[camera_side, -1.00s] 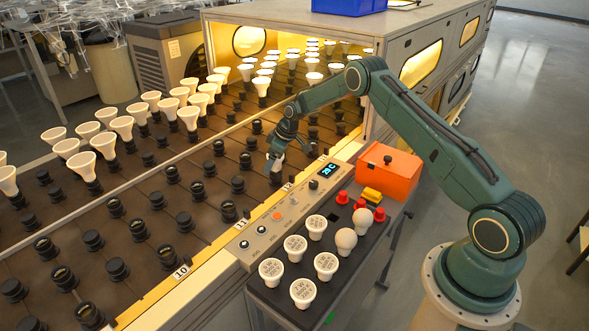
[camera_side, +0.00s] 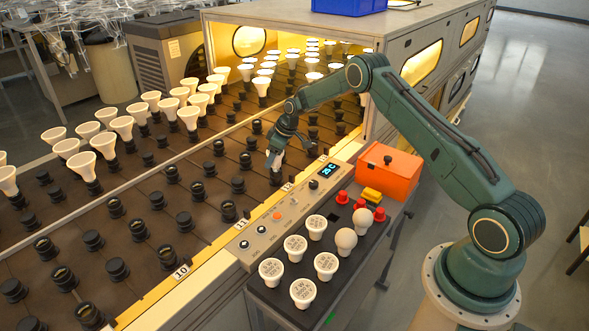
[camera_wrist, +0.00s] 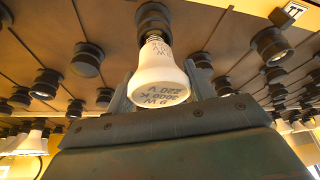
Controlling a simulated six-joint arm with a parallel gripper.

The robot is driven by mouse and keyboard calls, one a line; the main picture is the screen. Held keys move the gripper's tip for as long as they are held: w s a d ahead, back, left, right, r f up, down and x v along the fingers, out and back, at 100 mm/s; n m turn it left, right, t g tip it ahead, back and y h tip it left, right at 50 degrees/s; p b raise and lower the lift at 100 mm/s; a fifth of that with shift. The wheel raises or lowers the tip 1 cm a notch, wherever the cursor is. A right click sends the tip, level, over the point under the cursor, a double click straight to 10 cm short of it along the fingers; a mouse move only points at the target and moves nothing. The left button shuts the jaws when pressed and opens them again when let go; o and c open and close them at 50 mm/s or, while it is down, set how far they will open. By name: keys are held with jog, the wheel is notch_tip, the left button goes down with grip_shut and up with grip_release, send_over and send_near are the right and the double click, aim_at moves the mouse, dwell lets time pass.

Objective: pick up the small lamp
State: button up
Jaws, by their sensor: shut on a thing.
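My gripper (camera_wrist: 155,92) is shut on a white lamp (camera_wrist: 158,78) with printed lettering on its face, one finger on each side. The lamp's metal screw base points at a black socket (camera_wrist: 153,18) in the wrist view. I cannot tell whether the base is inside the socket or just clear of it. In the side view my gripper (camera_side: 277,152) is over the near edge of the socket bed, by the control strip, and the lamp shows as a small white patch (camera_side: 274,162).
Several printed reflector lamps (camera_side: 326,264) stand on the same tray. The control strip (camera_side: 265,228) runs between tray and bed. An orange box (camera_side: 389,172) and red knobs (camera_side: 342,197) are at the tray's far end. Tall white lamps (camera_side: 122,126) fill the bed's far rows.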

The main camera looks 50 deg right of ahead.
notch_tip(320, 180, up, 19)
dwell(0.5)
jog(key=shift+s+f, duration=0.1)
jog(key=shift+f, duration=0.15)
dwell(0.4)
jog(key=s+f+n, duration=0.2)
jog(key=s+f, duration=0.3)
jog(key=s, duration=0.3)
jog(key=s+a+f+n+g+y, duration=0.1)
jog(key=s+f+n, duration=0.1)
jog(key=s+f, duration=0.4)
jog(key=s+a+f+n, duration=0.1)
jog(key=s+f+n, duration=0.1)
jog(key=s+f, duration=0.4)
jog(key=s, duration=0.5)
jog(key=shift+a+y, duration=0.25)
jog(key=shift+y, duration=0.05)
jog(key=shift+f+g, duration=0.1)
jog(key=shift+g, duration=0.2)
jog(key=shift+f, duration=2.3)
jog(key=shift+f, duration=1.95)
